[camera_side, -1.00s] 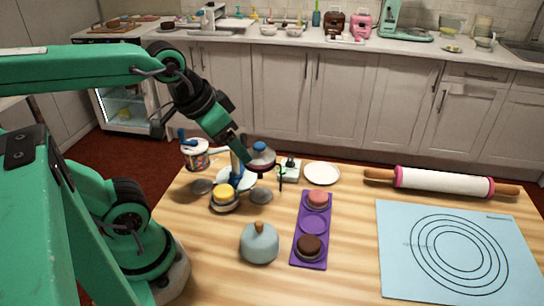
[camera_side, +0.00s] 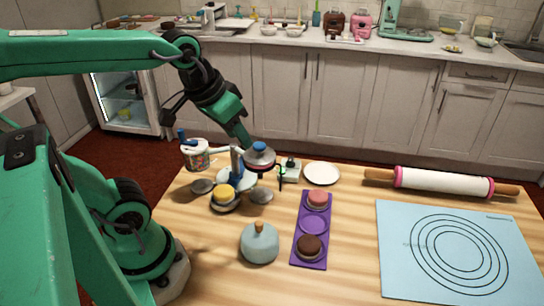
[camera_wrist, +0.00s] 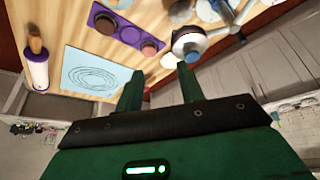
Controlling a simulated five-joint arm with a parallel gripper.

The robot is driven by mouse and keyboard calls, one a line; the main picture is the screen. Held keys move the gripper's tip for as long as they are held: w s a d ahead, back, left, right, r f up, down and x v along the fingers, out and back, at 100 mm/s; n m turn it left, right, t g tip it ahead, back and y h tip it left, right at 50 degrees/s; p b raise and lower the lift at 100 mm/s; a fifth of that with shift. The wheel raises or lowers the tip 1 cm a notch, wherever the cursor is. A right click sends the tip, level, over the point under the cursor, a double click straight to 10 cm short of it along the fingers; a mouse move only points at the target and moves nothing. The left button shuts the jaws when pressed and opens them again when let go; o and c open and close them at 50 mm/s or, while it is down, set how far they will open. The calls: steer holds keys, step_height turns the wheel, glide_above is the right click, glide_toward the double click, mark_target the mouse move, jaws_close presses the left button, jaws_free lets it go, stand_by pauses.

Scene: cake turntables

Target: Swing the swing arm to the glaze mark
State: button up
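The turntable stand (camera_side: 236,180) has an upright blue-and-grey post with flat grey discs around it; it also shows at the top of the wrist view (camera_wrist: 224,12). A yellow-topped cake (camera_side: 223,194) sits on its front disc. I cannot tell which part is the swing arm, nor make out a glaze mark. My gripper (camera_side: 247,143) is above and behind the post, close to the blue knob. Its fingers (camera_wrist: 160,88) are apart and empty.
A purple tray (camera_side: 300,258) with cakes and a blue-grey domed pot (camera_side: 259,246) are in front. A rolling pin (camera_side: 440,182) and blue mat (camera_side: 400,280) lie right.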

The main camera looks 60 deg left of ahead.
steer(key=w+a+n+g, duration=0.3)
steer(key=w+a+n, duration=0.4)
steer(key=w+a, duration=0.3)
steer(key=w+a+f+n+g, duration=0.1)
steer(key=w+a+f+n, duration=0.1)
steer(key=a, duration=0.5)
steer(key=w+a+f+n+g, duration=0.1)
steer(key=a+f+n, duration=0.3)
steer(key=a, duration=0.3)
steer(key=shift+w+f, duration=0.35)
steer(key=shift+f, duration=0.45)
steer(key=shift+f, duration=0.15)
steer(key=shift+d+f, duration=0.1)
steer(key=shift+f, duration=4.55)
steer(key=shift+c, duration=0.7)
steer(key=c, duration=0.6)
steer(key=shift+c, duration=0.2)
